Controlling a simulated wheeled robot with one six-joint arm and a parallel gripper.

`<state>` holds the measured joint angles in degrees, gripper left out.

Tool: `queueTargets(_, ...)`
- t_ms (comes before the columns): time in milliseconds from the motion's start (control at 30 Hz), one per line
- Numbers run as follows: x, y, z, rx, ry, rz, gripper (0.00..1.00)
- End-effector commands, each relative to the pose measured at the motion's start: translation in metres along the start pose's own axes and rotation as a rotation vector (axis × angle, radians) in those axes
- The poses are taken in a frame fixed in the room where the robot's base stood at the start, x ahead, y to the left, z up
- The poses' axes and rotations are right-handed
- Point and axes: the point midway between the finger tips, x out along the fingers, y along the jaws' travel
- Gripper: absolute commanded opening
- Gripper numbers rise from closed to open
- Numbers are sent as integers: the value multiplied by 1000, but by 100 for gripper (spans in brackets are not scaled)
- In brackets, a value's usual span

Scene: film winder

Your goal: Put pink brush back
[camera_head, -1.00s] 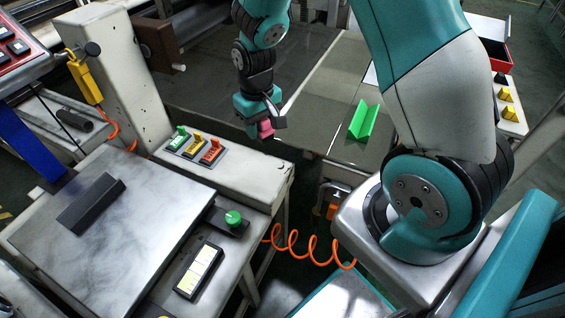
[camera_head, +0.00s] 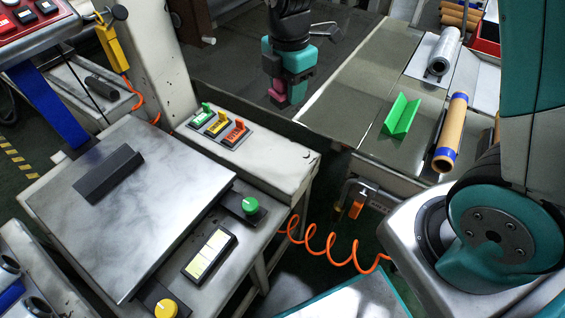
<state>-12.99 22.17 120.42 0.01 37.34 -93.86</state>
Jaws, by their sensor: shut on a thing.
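My gripper (camera_head: 281,92) hangs in the upper middle of the head view, pointing down over the dark area behind the machine's control ledge. It is shut on a small pink object, the pink brush (camera_head: 278,93). Only a small part of the brush shows; the jaws hide the rest. The brush is held in the air, to the left of the grey table (camera_head: 338,98).
The grey table holds a green V-shaped holder (camera_head: 402,116), a brown roll with blue ends (camera_head: 450,132) and a silvery roll (camera_head: 443,51). Coloured switches (camera_head: 219,123) sit on the ledge. An orange coiled cord (camera_head: 330,250) hangs in front.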

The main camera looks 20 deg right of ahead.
Motion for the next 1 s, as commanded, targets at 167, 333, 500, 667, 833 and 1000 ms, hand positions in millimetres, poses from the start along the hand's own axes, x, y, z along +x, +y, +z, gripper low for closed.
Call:
queueTargets(167,-8,0,-11,-230,0,2,15)
queueTargets(333,4,0,-14,-299,1,-4,15)
queueTargets(500,50,-1,-13,-299,1,-7,15)
queueTargets(667,96,-1,-13,-297,1,-6,15)
queueTargets(833,133,-1,-13,-296,1,-4,15)
queueTargets(1000,148,0,-13,-295,0,-1,15)
